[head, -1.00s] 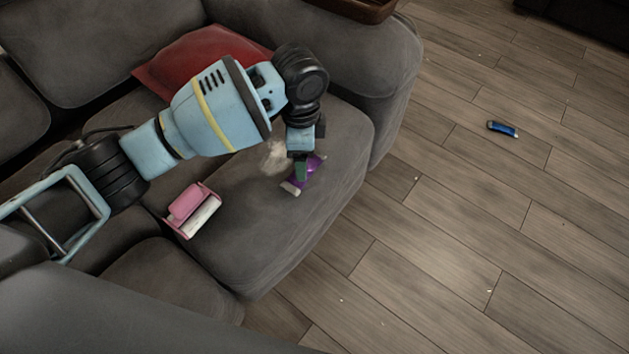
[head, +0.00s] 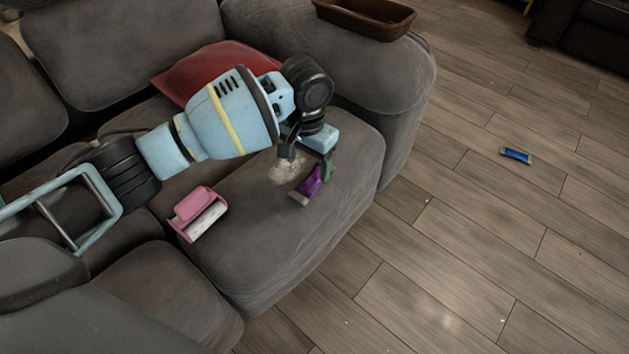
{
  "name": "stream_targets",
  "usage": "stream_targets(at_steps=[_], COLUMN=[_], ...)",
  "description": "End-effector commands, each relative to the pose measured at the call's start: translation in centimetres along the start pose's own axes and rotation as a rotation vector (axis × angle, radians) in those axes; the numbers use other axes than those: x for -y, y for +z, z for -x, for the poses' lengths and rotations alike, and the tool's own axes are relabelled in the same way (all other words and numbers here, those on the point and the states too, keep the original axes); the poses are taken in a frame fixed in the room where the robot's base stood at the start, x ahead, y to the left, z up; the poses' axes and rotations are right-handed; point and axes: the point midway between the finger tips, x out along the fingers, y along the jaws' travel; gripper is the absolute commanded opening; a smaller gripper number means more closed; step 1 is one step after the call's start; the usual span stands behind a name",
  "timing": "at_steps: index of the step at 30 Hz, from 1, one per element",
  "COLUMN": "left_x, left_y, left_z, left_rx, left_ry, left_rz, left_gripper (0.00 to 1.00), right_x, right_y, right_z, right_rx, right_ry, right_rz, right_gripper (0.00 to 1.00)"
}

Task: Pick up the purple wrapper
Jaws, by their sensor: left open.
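The purple wrapper (head: 311,184) lies on the grey sofa seat near its front edge, with a pale end toward the lower left. My left gripper (head: 308,171) is open just above the wrapper, pointing down, with one finger at its left and one at its right. The fingers hide part of the wrapper's upper end. I cannot tell if they touch it. My right gripper is not in view.
A pale crumb-like patch (head: 286,171) is beside the wrapper. A red cushion (head: 212,70), a brown tray (head: 366,17) on the armrest and a blue wrapper (head: 516,155) on the floor are clear of the gripper.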

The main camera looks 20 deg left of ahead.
Motion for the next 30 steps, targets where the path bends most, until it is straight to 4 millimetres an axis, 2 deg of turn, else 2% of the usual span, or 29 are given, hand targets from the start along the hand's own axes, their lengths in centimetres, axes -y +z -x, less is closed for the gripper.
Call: stream_targets(at_steps=[2, 10, 21, 28, 30], left_x=[0.0, 0.0, -0.2, -0.3, -0.3], left_y=[0.1, 0.1, 0.4, 0.4, 0.4], left_z=[-1.1, -1.8, -6.4, -6.2, -6.2], left_rx=[0.003, 0.002, 0.003, 0.0, 0.0], left_ry=[0.0, -0.001, -0.001, -0.001, -0.001], left_rz=[0.0, -0.002, -0.002, -0.002, -0.002], left_gripper=[0.71, 0.71, 0.71, 0.71, 0.63], right_x=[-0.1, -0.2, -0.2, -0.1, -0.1], right_y=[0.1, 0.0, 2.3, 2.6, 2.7], right_z=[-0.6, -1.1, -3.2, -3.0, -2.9], right_rx=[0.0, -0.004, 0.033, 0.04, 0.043], right_ry=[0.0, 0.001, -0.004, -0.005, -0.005], right_rz=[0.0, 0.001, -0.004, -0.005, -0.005], right_gripper=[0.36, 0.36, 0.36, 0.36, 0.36])
